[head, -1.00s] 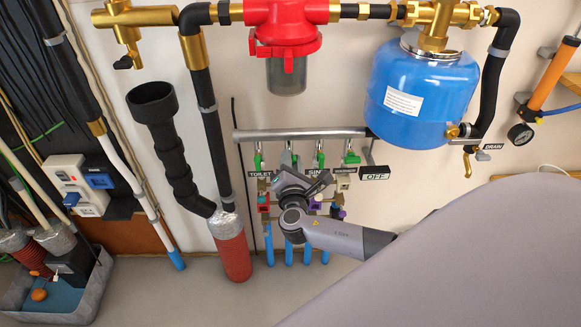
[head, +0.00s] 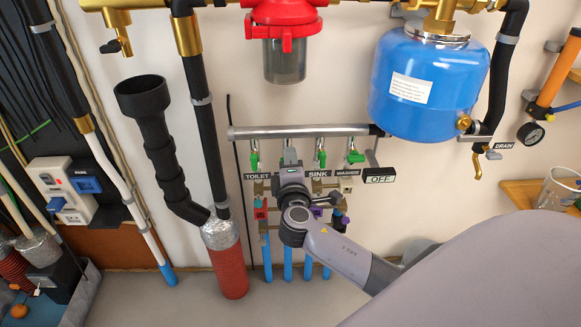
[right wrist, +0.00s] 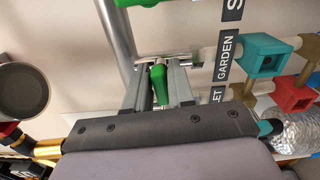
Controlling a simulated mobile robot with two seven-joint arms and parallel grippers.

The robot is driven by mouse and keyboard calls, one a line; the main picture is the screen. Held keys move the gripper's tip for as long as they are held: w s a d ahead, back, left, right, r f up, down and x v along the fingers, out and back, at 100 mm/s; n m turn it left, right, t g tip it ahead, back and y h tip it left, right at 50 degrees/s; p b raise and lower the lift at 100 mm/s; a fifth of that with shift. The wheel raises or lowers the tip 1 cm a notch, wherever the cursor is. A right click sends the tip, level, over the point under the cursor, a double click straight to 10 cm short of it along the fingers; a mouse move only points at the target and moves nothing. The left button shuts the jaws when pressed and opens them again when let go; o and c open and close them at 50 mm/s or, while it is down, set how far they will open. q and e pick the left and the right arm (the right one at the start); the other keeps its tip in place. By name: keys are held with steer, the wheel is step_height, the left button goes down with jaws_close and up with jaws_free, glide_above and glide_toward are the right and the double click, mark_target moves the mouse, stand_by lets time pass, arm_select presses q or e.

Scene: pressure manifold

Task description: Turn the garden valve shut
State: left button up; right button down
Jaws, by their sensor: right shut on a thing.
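The garden valve's green handle (right wrist: 159,85) sits between the two fingers of my right gripper (right wrist: 158,72) in the right wrist view, and the gripper is shut on it. The GARDEN label (right wrist: 225,57) is beside it. In the head view my right gripper (head: 290,164) is at the second valve from the left, under the grey manifold pipe (head: 300,131), and covers most of that valve and its label. My left gripper is not in view.
Green valve handles stand close on both sides: TOILET (head: 254,160), SINK (head: 320,158) and WASHER (head: 355,156). An OFF sign (head: 380,175) is at the right. A blue tank (head: 425,85) and a red filter (head: 285,18) are above. A black pipe (head: 160,140) is at the left.

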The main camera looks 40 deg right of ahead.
steer(key=shift+f+m, duration=0.15)
steer(key=shift+m, duration=0.15)
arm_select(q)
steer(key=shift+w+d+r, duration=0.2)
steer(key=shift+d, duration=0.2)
arm_select(e)
steer(key=c, duration=1.1)
jaws_free()
steer(key=shift+c, duration=0.2)
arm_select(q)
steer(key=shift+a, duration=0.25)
arm_select(e)
steer(key=shift+s, duration=0.1)
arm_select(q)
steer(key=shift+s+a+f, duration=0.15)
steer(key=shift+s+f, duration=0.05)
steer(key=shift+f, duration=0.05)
arm_select(e)
steer(key=v, duration=0.7)
